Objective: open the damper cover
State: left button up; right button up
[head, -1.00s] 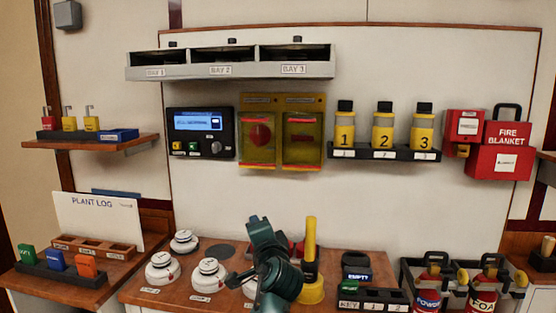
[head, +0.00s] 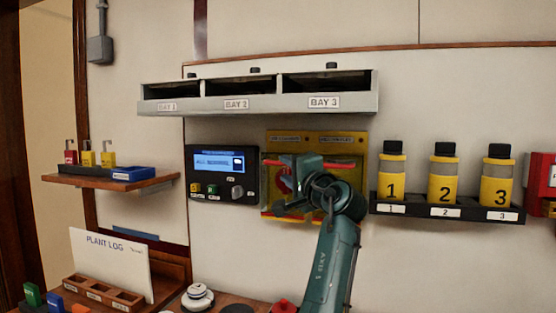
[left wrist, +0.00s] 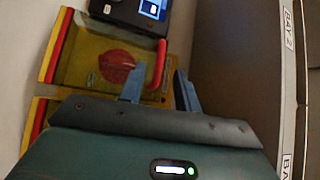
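Two clear yellowish covers with red bars sit side by side on a yellow panel (head: 345,139) on the wall. The left cover, over a round red part (left wrist: 117,66), is mostly behind my gripper in the head view. The right cover (head: 352,175) is partly hidden by my arm. The labels above are too small to read surely, so I cannot tell which is the damper cover. My left gripper (head: 288,172) is open at the left cover. In the left wrist view its fingers (left wrist: 160,76) stand apart on either side of that cover's red top bar (left wrist: 160,63). Both covers look closed.
A display unit (head: 222,175) is just left of the panel. A three-bay shelf (head: 260,104) juts out above it. Yellow bottles (head: 445,180) stand in a black rack to the right. A small wooden shelf (head: 120,184) is at the left.

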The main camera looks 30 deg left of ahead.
aim_at(279, 164)
pick_arm(q)
jog(key=p+x, duration=0.1)
jog(key=x, duration=0.5)
jog(key=shift+d, duration=0.1)
jog(key=shift+c, duration=0.3)
grip_shut()
